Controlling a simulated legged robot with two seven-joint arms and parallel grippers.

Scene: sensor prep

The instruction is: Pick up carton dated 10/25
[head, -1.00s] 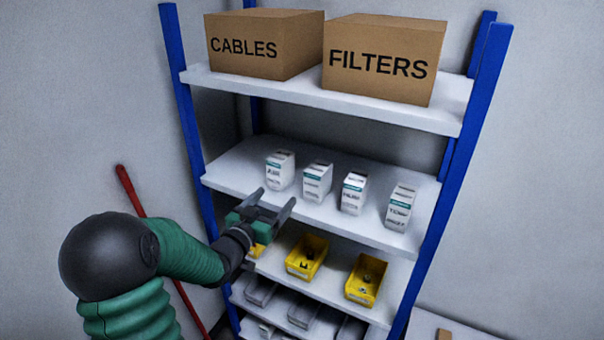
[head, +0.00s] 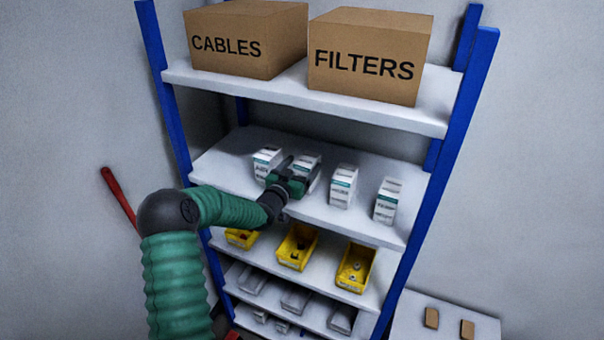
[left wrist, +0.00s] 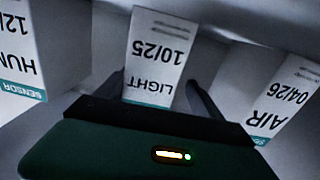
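The carton dated 10/25 is a white box with a teal band, the second from the left in the head view (head: 307,161). The left wrist view shows its face (left wrist: 160,52) upside down, reading LIGHT 10/25. My left gripper (head: 297,174) is at the front of this carton, its fingers one on each side. The fingers look open, with a gap at the right finger in the left wrist view. The carton stands upright on the shelf. The gripper hides its lower part in the head view. My right gripper is out of view.
Neighbouring cartons stand close by: AIR 04/26 (left wrist: 285,100) and one reading HUM (left wrist: 22,60). A fourth carton (head: 387,201) is farther right. Yellow bins (head: 297,247) sit one shelf below. CABLES (head: 245,40) and FILTERS (head: 368,55) boxes stand on the shelf above.

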